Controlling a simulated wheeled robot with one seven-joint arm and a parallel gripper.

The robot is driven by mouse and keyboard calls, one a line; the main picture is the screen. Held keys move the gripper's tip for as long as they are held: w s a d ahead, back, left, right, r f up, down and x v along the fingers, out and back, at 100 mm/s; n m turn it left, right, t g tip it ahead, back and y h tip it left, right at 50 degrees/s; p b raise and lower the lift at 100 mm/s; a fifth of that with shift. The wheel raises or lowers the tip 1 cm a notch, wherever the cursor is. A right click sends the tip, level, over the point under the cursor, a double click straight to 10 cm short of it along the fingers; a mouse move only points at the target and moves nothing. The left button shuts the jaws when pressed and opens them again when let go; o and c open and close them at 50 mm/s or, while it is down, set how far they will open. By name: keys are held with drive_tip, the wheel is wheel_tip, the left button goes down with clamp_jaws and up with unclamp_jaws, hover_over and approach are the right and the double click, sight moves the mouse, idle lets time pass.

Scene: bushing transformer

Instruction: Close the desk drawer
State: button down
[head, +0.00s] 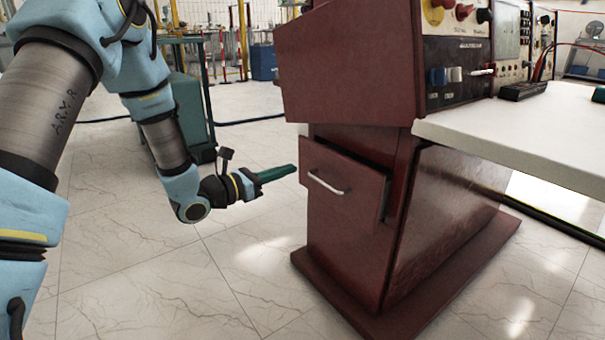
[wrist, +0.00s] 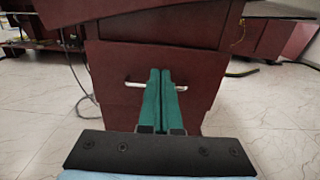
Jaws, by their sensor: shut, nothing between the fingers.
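The desk drawer (head: 341,187) is dark red wood with a silver bar handle (head: 326,183). In the head view it stands out a little from the desk body (head: 340,260), with a dark gap along its top and side. My gripper (head: 292,170) has green fingers, pressed together and empty. It points at the drawer front from the left, near the handle's height. In the wrist view the drawer front (wrist: 112,96) is straight ahead, and the fingers (wrist: 162,72) cover the middle of the handle (wrist: 135,85). I cannot tell whether the fingertips touch the drawer.
The desk's white top (head: 520,140) juts out at the right, with an instrument panel (head: 455,72) above. A green cabinet (head: 185,105) stands behind my arm. The tiled floor (head: 200,290) before the desk is clear. A cable (wrist: 78,70) hangs left of the desk in the wrist view.

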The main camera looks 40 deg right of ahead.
sight(334, 155)
drive_tip(key=d, duration=0.4)
drive_tip(key=d+b, duration=0.1)
drive_tip(key=d, duration=0.3)
drive_tip(key=d+b, duration=0.1)
drive_tip(key=d, duration=0.3)
drive_tip(key=shift+s+d, duration=0.4)
drive_tip(key=d+b, duration=0.1)
drive_tip(key=d, duration=0.2)
drive_tip(key=shift+s+d, duration=0.15)
drive_tip(key=shift+d, duration=0.25)
drive_tip(key=shift+d+r, duration=0.2)
drive_tip(key=shift+d, duration=0.25)
